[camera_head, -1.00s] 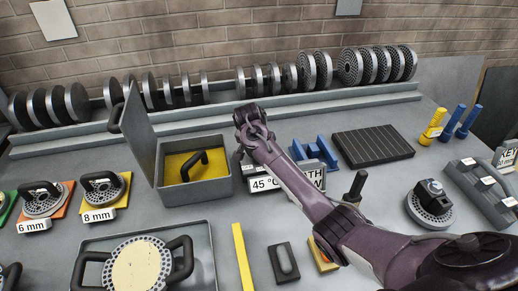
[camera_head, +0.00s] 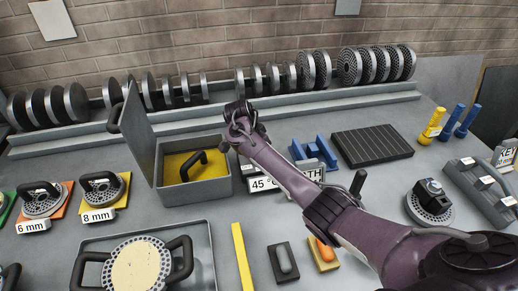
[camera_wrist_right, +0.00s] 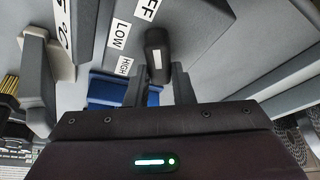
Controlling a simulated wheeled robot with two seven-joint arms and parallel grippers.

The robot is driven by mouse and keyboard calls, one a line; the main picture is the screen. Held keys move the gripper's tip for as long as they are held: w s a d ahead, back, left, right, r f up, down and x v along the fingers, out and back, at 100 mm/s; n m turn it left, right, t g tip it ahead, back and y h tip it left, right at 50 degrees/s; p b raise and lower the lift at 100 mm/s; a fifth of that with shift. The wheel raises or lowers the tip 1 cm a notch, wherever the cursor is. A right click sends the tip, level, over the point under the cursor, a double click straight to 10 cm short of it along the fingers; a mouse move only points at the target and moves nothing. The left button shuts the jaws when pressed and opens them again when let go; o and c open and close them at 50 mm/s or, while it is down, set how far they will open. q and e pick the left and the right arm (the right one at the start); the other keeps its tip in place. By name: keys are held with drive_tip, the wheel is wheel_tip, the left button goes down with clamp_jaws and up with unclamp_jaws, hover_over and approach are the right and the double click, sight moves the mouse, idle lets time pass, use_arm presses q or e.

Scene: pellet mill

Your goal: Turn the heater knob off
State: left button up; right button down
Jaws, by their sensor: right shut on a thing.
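The heater knob (camera_wrist_right: 157,58) is a dark block with a white mark on its face. It sits between the two fingers of my right gripper (camera_wrist_right: 158,80) in the right wrist view, and the gripper is shut on it. In the head view my right wrist (camera_head: 240,118) is over the heater, whose 45 °C sign (camera_head: 263,184) shows below my arm; the knob is hidden there. My left gripper is not in view.
An open grey box (camera_head: 218,188) with a yellow inside stands left of my right arm. A blue stand (camera_head: 316,153) and a black ribbed mat (camera_head: 372,147) lie to its right. Racked discs (camera_head: 273,77) line the back.

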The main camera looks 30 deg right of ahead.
drive_tip(key=c, duration=1.2)
unclamp_jaws()
drive_tip(key=shift+c, duration=0.2)
drive_tip(key=b+v, duration=0.2)
drive_tip(key=v, duration=0.4)
drive_tip(key=shift+a+r, duration=0.2)
drive_tip(key=shift+r, duration=0.15)
drive_tip(key=shift+s+a+r, duration=0.1)
drive_tip(key=shift+a+r, duration=0.1)
drive_tip(key=shift+r, duration=0.25)
